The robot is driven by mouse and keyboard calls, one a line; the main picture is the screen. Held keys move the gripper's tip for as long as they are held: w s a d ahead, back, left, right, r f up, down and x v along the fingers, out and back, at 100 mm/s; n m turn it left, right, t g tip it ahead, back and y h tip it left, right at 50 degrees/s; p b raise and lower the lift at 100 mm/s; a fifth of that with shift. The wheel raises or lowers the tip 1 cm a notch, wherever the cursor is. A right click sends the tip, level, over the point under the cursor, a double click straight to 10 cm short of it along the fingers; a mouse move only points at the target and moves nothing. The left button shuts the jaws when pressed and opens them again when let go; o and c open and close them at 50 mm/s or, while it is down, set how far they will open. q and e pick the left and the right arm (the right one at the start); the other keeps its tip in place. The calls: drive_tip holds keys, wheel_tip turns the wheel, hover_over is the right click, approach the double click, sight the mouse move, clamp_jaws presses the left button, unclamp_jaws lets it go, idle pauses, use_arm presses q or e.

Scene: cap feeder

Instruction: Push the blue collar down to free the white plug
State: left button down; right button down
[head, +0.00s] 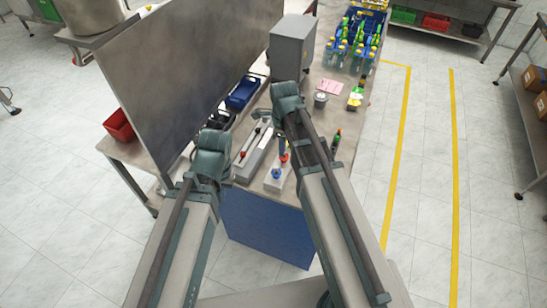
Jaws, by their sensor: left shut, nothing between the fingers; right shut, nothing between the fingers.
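A small white block (271,186) stands on the bench between my two arms. A bright blue ring, which looks like the blue collar (277,174), sits on it. A red part (284,158) and a dark blue part show just behind it. I cannot make out a white plug apart from the block. My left arm reaches up on the left of the block, and my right arm passes close on its right. I see arm links and joints, but cannot make out the fingers of either gripper.
A grey fixture (252,160) lies left of the block. A dark blue tray (243,92), a grey box (292,45), a small metal pot (321,99) and a dark bottle (336,140) stand on the bench. A tall metal panel (165,75) bounds the left side.

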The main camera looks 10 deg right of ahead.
drive_tip(key=shift+w+r+m, duration=0.35)
drive_tip(key=shift+w+m, duration=0.05)
drive_tip(key=shift+m, duration=0.1)
drive_tip(key=shift+f, duration=0.1)
wheel_tip(320, 180, down, 14)
drive_tip(key=b, duration=1.4)
